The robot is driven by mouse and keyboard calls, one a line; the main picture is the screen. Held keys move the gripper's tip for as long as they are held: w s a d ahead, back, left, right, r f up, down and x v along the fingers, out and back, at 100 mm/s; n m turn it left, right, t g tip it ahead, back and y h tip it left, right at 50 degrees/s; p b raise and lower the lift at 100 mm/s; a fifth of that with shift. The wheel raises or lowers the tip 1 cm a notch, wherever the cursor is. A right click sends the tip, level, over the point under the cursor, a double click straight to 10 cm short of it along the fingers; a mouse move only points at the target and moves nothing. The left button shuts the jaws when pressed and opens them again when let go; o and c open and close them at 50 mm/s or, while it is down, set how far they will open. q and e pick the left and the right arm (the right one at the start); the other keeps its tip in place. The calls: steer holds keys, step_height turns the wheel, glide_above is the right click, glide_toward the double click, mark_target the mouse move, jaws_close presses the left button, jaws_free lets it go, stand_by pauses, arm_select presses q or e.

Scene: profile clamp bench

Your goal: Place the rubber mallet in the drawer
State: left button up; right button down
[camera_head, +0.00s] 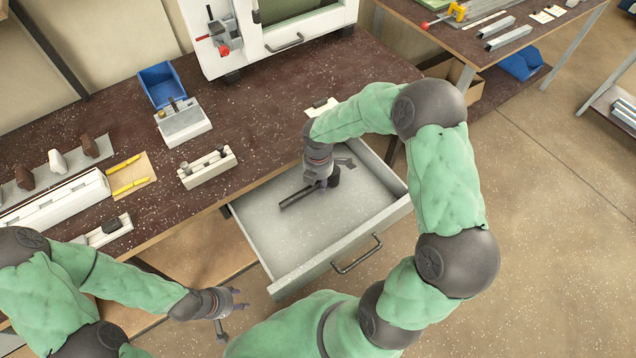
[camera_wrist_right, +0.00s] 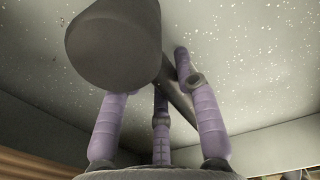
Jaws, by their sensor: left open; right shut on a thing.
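The rubber mallet (camera_head: 296,197) is dark, with a long handle and a thick round head. My right gripper (camera_head: 328,179) is shut on it over the open drawer (camera_head: 282,238). In the right wrist view the mallet's head (camera_wrist_right: 115,45) is close to the camera, and the right gripper's fingers (camera_wrist_right: 160,105) are around the handle. The mallet is inside the drawer's outline; whether it touches the drawer floor I cannot tell. My left gripper (camera_head: 228,304) is open and empty, below and left of the drawer.
The drawer is pulled out from the dark bench (camera_head: 262,105), its handle (camera_head: 358,254) facing front. On the bench stand a blue bin (camera_head: 160,84), a grey block (camera_head: 184,124), a white fixture (camera_head: 207,167) and a white cabinet (camera_head: 235,52). The drawer holds nothing else visible.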

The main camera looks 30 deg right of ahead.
steer(key=shift+f, duration=0.15)
steer(key=c, duration=0.9)
jaws_free()
step_height(320, 180, up, 12)
steer(key=p, duration=0.4)
steer(key=shift+r+p, duration=0.2)
steer(key=shift+p, duration=0.2)
